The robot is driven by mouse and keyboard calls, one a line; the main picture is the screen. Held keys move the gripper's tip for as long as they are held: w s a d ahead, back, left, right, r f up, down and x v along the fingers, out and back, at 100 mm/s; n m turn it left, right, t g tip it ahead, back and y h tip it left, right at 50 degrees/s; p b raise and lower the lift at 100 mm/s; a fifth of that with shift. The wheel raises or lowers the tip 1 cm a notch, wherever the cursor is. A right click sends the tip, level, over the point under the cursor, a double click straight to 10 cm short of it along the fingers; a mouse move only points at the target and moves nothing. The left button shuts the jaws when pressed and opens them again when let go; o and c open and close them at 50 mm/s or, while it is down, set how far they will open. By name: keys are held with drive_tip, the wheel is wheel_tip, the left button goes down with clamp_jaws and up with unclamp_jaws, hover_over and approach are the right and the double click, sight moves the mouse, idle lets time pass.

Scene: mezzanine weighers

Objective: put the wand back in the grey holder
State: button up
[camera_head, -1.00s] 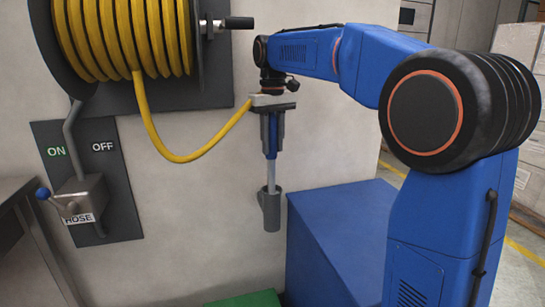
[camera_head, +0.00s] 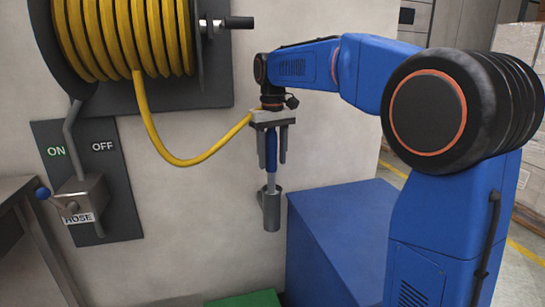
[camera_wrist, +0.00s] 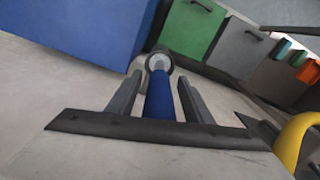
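The wand has a blue handle (camera_head: 271,152) and a thin grey metal tube below it. It hangs upright, with the tube's lower end inside the grey holder (camera_head: 271,212), a cup on the wall. My gripper (camera_head: 272,158) points down around the handle with its fingers spread. In the wrist view, the blue handle (camera_wrist: 160,98) lies between the two fingers of my gripper (camera_wrist: 158,95), with gaps on both sides. The holder's rim (camera_wrist: 160,53) shows beyond the handle. How deep the tube sits is hidden.
A reel with yellow hose (camera_head: 190,160) hangs at the upper left, its hose looping to behind my gripper. A hose valve (camera_head: 82,203) with a lever is on the left wall. A blue cabinet (camera_head: 335,235) stands right of the holder, a green box (camera_head: 248,300) below.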

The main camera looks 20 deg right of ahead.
wheel_tip(320, 180, up, 12)
drive_tip(key=shift+r, duration=0.15)
idle(0.6)
drive_tip(key=shift+s, duration=0.1)
